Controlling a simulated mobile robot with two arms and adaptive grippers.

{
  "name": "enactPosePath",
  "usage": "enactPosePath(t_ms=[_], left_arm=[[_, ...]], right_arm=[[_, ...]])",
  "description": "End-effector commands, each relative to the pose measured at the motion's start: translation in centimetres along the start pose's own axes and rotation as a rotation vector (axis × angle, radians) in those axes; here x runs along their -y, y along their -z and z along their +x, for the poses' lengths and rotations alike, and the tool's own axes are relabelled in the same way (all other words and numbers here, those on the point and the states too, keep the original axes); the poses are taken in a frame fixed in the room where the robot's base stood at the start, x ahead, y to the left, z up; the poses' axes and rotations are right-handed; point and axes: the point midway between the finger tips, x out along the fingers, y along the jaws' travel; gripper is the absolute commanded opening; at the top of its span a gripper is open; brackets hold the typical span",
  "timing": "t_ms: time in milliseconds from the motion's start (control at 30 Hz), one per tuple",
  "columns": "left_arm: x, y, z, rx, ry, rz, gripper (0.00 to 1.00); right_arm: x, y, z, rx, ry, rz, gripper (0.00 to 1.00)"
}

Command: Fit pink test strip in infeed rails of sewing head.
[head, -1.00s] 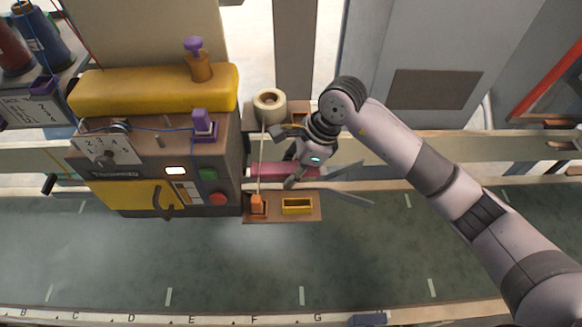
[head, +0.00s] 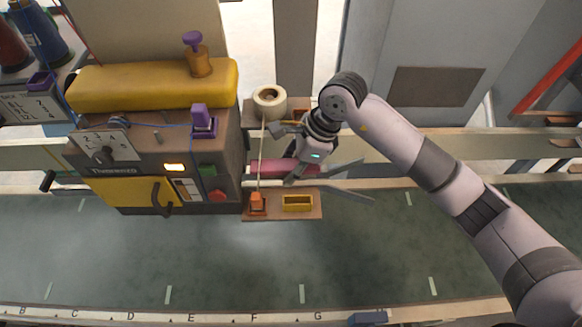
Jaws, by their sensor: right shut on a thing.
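The pink test strip (head: 270,168) lies level at the right side of the sewing head (head: 160,165), between the light infeed rails (head: 340,186). Its left end is close to the machine's side; I cannot tell how deep it sits. My right gripper (head: 291,156) is shut on the strip, coming from the right, and hides part of it. My left gripper is not in view.
A tape roll (head: 269,99) stands behind the strip, with a pale tape running forward across it to an orange block (head: 257,202). A yellow tray (head: 297,203) sits in front. A green belt (head: 400,240) runs along the front.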

Motion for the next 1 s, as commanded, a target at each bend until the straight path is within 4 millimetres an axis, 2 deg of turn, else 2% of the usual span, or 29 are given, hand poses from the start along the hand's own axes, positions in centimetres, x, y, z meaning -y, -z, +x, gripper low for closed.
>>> enactPosePath(t_ms=[467,1000], left_arm=[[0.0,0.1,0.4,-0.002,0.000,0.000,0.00],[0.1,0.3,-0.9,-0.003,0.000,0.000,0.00]], right_arm=[[0.0,0.1,0.3,0.000,0.000,0.000,0.00],[0.0,-1.1,-2.5,0.000,0.001,-0.001,0.00]])
